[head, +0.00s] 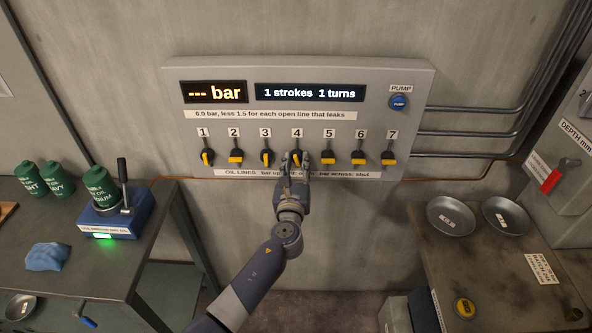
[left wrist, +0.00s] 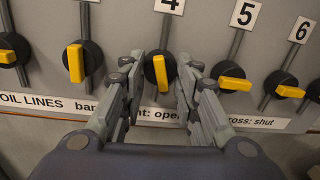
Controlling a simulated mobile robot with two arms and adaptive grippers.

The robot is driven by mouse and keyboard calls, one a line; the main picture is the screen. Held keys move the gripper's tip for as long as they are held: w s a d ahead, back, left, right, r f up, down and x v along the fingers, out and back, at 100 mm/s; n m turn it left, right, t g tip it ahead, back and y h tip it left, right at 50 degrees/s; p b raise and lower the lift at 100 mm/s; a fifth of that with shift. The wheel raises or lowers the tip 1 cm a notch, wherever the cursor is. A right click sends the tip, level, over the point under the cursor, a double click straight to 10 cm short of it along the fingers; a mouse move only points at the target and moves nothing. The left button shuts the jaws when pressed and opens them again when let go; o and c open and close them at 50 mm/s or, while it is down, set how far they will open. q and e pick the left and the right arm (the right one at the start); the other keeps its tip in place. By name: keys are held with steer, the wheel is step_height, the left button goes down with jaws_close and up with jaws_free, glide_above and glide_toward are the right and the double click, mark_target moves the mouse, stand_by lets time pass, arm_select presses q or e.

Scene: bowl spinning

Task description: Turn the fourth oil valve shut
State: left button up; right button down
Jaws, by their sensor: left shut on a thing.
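The fourth oil valve, below the "4" label on the wall panel (head: 405,80), has a yellow bar on a round black body. In the left wrist view the fourth valve's bar (left wrist: 160,73) stands upright, close to vertical. The panel's text reads bar across: shut. My right gripper is not in view.
Neighbouring valves 3 (left wrist: 76,63) and 5 (left wrist: 235,84) sit close on either side; 3's bar is upright, 5's across. Valves 2, 6 and 7 are across. The display reads 1 strokes, 1 turns. A blue pump button (head: 398,102) is at right. Tables stand at both sides.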

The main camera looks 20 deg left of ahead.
arm_select(q)
steer(key=n+b, duration=0.4)
steer(key=n, duration=0.1)
steer(key=n+b, duration=0.2)
steer(key=shift+d+f+n, duration=0.15)
steer(key=shift+f+n, duration=0.15)
steer(key=n+b, duration=0.2)
steer(key=n, duration=0.1)
steer(key=shift+r+n+y+b, duration=0.1)
steer(key=shift+n+y+b, duration=0.25)
steer(key=shift+n+y, duration=0.05)
steer(key=shift+r+n+b, duration=0.15)
steer(key=shift+n+b, duration=0.85)
steer(key=shift+n, duration=0.7)
steer(key=o, duration=1.1)
steer(key=shift+d, duration=0.1)
steer(key=v, duration=1.2)
steer(key=shift+d, duration=0.1)
